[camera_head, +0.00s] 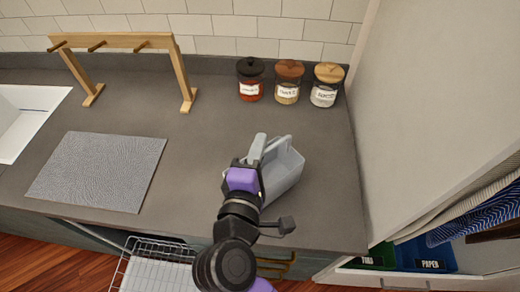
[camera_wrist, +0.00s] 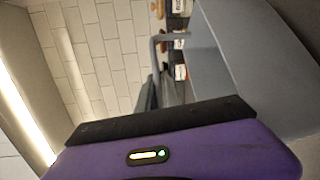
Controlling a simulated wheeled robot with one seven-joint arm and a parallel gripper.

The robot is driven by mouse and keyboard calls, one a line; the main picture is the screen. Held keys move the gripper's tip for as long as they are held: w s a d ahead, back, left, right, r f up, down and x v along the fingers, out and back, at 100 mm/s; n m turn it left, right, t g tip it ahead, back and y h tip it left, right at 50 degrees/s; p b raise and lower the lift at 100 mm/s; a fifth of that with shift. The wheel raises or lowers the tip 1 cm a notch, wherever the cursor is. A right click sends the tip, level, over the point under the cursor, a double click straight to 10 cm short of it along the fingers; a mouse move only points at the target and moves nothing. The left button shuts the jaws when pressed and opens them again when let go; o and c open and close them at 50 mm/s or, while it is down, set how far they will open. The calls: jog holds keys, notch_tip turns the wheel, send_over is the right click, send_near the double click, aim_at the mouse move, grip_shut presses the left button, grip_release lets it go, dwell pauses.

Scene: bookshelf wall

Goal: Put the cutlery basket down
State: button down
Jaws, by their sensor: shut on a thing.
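The cutlery basket (camera_head: 285,173) is light grey with a raised handle. It is over the right part of the grey counter (camera_head: 200,150), in front of the jars. My gripper (camera_head: 257,160), purple and black, is shut on the basket at its left side, near the handle. In the wrist view the basket (camera_wrist: 225,75) fills the right side, close to my gripper. I cannot tell whether its base touches the counter; my arm hides part of it.
Three lidded jars (camera_head: 289,83) stand at the back by the tiled wall. A wooden peg rack (camera_head: 125,42) and a grey mat (camera_head: 97,170) are to the left. A tall pale panel (camera_head: 420,100) bounds the right. A wire rack (camera_head: 150,268) is below the front edge.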

jog(key=shift+f, duration=0.8)
jog(key=shift+f, duration=0.15)
jog(key=c, duration=1.5)
grip_release()
jog(key=shift+c, duration=0.2)
jog(key=s+a+r+b, duration=0.1)
jog(key=s+b, duration=0.1)
jog(key=s, duration=0.9)
jog(key=shift+s+a+r, duration=0.35)
jog(key=shift+s+r, duration=0.05)
